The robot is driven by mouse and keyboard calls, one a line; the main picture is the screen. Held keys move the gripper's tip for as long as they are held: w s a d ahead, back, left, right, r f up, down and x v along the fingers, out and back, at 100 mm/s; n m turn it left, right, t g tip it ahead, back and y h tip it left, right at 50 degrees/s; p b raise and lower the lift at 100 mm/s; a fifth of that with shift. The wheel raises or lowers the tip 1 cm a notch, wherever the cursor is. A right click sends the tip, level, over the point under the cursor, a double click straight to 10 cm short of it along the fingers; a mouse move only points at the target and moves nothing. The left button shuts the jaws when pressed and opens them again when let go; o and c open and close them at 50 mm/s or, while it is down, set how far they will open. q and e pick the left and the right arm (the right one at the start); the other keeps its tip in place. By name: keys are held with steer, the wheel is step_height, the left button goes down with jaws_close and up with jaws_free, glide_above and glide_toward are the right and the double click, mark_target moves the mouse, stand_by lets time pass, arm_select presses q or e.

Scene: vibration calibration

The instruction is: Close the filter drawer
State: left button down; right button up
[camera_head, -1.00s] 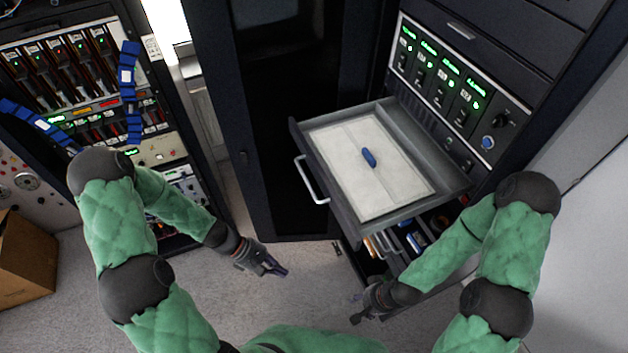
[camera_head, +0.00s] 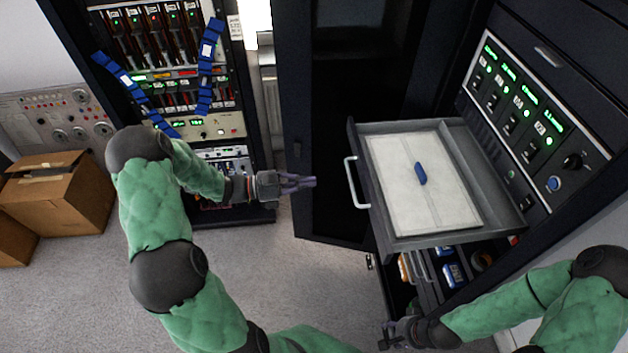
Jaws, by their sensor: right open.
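The filter drawer (camera_head: 502,212) is pulled out of the dark cabinet on the right. A white filter panel (camera_head: 405,190) with a blue grip (camera_head: 420,173) lies in it. Its silver handle (camera_head: 352,184) is on the drawer's left-hand front. My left gripper (camera_head: 312,182) points right toward the handle, a short gap away from it, and holds nothing; its fingers look slightly apart. My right gripper (camera_head: 384,338) is low in the picture, below the drawer, open and empty.
A lower drawer (camera_head: 425,290) with several small coloured items is also out, under the filter drawer. A dark cabinet door (camera_head: 300,120) stands open left of the drawers. An instrument rack (camera_head: 180,90) and cardboard boxes (camera_head: 62,195) are at left. Grey floor (camera_head: 290,270) lies free between.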

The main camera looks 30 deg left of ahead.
arm_select(q)
steer(key=p+x, duration=0.1)
steer(key=x, duration=1)
steer(key=shift+w+d, duration=0.2)
steer(key=shift+d, duration=0.05)
arm_select(e)
steer(key=shift+r, duration=0.8)
arm_select(q)
steer(key=b, duration=0.1)
glide_toward(459, 167)
steer(key=b+x, duration=0.2)
steer(key=x, duration=0.1)
steer(key=b+x, duration=0.2)
steer(key=x, duration=0.2)
steer(key=b+x, duration=0.3)
steer(key=shift+w+d+f, duration=0.15)
steer(key=shift+d+f, duration=0.1)
steer(key=shift+d, duration=0.1)
steer(key=shift+w+d, duration=0.35)
steer(key=shift+d, duration=0.1)
steer(key=shift+w+r, duration=0.1)
steer(key=shift+r, duration=0.15)
arm_select(e)
step_height(459, 167, down, 9)
steer(key=w+d, duration=0.1)
steer(key=shift+d+r, duration=0.15)
steer(key=shift+d, duration=0.15)
arm_select(q)
steer(key=shift+r, duration=0.1)
